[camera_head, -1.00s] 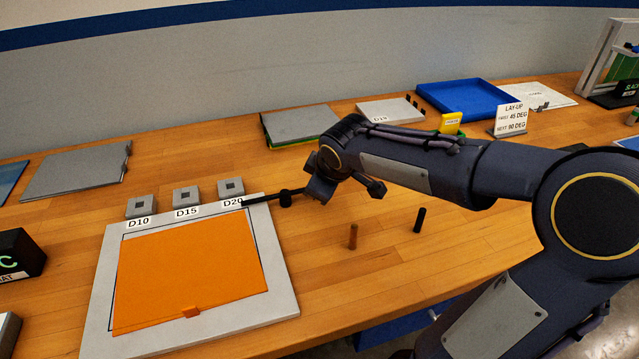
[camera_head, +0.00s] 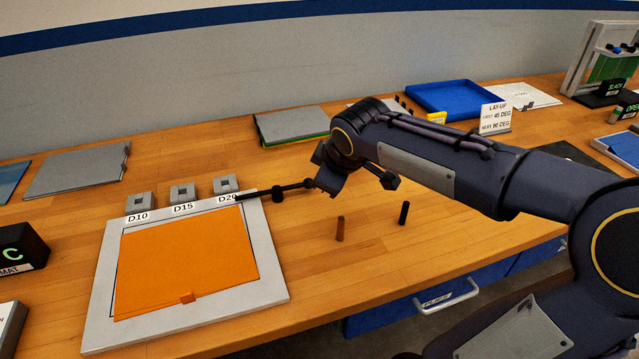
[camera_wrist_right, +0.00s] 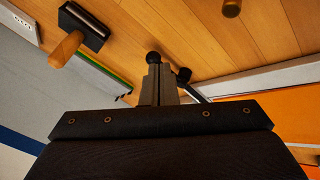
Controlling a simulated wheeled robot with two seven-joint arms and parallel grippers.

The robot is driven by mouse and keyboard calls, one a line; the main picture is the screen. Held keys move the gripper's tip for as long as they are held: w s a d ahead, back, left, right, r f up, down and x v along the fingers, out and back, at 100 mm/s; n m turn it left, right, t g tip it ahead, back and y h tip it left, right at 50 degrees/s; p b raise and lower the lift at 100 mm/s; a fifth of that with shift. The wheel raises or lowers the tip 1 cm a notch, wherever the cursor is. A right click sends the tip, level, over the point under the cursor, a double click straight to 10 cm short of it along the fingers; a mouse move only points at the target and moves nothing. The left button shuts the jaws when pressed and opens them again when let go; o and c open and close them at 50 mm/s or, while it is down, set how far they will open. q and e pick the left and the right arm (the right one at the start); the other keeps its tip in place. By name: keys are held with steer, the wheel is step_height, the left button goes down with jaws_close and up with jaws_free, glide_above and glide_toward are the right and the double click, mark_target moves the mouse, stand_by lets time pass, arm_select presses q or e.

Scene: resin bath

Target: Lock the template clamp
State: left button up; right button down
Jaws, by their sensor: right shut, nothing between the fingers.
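The template clamp is a black bar with a dark hub (camera_head: 277,194) and a round knob (camera_head: 309,184), reaching out from the top right corner of a pale board (camera_head: 270,240). An orange template (camera_head: 185,260) with a small tab lies on the board. My right gripper (camera_head: 318,181) is at the bar's outer end, close to the knob. My left gripper is out of view.
Grey blocks marked D10 (camera_head: 139,202), D15 (camera_head: 183,193) and D20 (camera_head: 227,184) stand along the board's far edge. A brown peg (camera_head: 340,229) and a black peg (camera_head: 404,213) stand on the bench to the right. A blue tray (camera_head: 460,97) lies farther back.

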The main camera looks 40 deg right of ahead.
steer(key=shift+s+d+r, duration=0.2)
steer(key=shift+s+r, duration=0.2)
steer(key=shift+r, duration=0.3)
steer(key=shift+s+d+r, duration=0.15)
steer(key=shift+s+r, duration=0.3)
steer(key=shift+r, duration=0.2)
steer(key=shift+s+d+r, duration=0.2)
steer(key=shift+s+r, duration=0.2)
steer(key=shift+r, duration=0.3)
